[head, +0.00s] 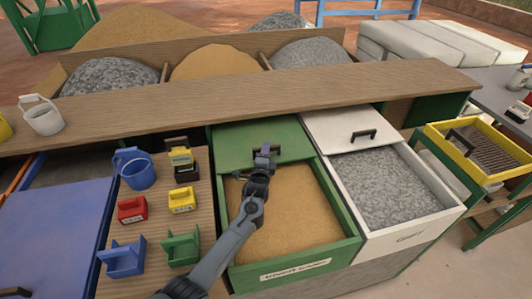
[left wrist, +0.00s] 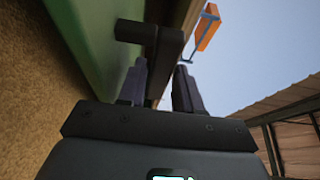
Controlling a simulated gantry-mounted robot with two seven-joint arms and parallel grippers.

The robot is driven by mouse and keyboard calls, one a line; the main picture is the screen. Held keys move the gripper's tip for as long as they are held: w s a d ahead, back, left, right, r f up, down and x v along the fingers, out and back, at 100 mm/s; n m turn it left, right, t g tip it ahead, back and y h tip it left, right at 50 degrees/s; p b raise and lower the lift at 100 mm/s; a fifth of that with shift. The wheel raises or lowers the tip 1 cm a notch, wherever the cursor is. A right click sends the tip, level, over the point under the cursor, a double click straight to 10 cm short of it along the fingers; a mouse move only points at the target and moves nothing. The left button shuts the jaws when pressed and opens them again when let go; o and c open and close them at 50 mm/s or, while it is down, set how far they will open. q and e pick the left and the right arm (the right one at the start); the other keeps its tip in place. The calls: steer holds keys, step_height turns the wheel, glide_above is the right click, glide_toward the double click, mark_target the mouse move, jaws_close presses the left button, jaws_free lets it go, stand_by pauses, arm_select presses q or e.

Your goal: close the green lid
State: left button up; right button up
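The green lid (head: 232,142) lies at the back of the green bin (head: 342,222), partly under the wooden shelf. Yellow-brown sand (head: 300,205) shows in the open front part of the bin. The lid's dark handle (head: 277,150) stands near its front edge; it also shows in the left wrist view (left wrist: 140,32). My left gripper (head: 264,152) reaches over the sand to this handle. In the left wrist view my left gripper (left wrist: 160,75) has its fingers apart, with the handle at and partly between the tips. Contact is unclear. My right gripper is not in view.
A white bin (head: 448,215) of grey gravel with a white lid (head: 335,128) adjoins on the right. Left stand a blue bucket (head: 138,172) and several small coloured blocks and holders. The wooden shelf (head: 260,88) runs close behind the handle.

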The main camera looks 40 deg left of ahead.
arm_select(q)
jaws_close()
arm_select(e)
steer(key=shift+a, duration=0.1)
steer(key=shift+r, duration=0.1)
